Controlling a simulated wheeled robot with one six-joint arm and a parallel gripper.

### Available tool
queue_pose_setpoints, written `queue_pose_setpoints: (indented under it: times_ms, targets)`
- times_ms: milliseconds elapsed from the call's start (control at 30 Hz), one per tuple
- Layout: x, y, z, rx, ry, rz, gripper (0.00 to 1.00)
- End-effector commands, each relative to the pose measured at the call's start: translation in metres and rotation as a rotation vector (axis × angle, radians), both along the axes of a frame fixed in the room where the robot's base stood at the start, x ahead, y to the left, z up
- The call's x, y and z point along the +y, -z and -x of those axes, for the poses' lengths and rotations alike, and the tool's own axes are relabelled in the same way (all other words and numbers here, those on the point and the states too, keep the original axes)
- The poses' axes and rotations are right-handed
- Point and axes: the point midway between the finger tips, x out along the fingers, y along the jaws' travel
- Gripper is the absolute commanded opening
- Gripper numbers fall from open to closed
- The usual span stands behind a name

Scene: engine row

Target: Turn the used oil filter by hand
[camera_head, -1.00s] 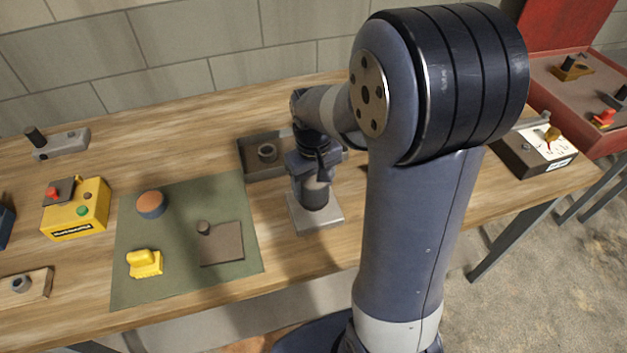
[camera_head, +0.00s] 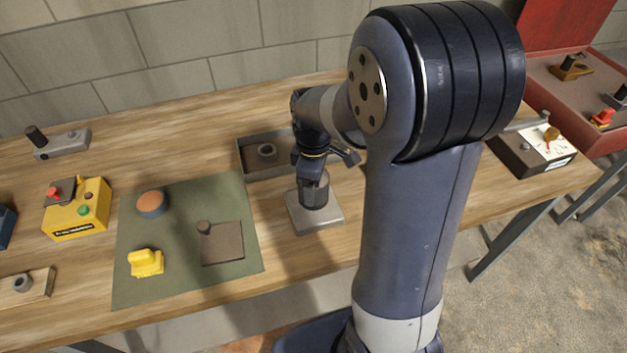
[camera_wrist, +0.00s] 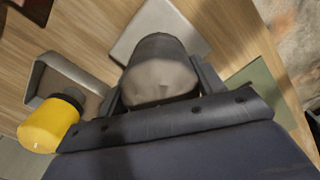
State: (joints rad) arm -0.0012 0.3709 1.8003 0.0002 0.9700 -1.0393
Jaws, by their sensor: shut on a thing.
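The used oil filter (camera_wrist: 158,62) is a dark grey cylinder standing on a light grey square base (camera_head: 330,220) on the bench. My gripper (camera_head: 314,178) reaches down from above and is shut on the filter's upper part. In the wrist view, one finger lies on each side of the filter, and its rounded end faces the camera. The base also shows behind it in the wrist view (camera_wrist: 140,28). The wrist hides part of the filter's top in the head view.
A grey tray (camera_head: 246,158) with a ring-shaped part lies just behind. A green mat (camera_head: 180,280) to the left holds an orange-topped disc (camera_head: 152,204), a yellow part (camera_head: 145,263) and a brown plate (camera_head: 222,246). A yellow box (camera_head: 78,212) stands farther left.

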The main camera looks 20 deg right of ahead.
Motion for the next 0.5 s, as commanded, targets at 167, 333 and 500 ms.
queue_pose_setpoints:
  times_ms: [167, 333, 500]
  targets:
    - [-0.0001, 0.0009, 0.0003, 0.001, 0.001, 0.000, 0.31]
    - [-0.0001, 0.0008, 0.0003, 0.001, 0.002, 0.000, 0.75]
    - [0.0000, 0.0005, 0.0002, 0.001, 0.003, 0.001, 0.89]
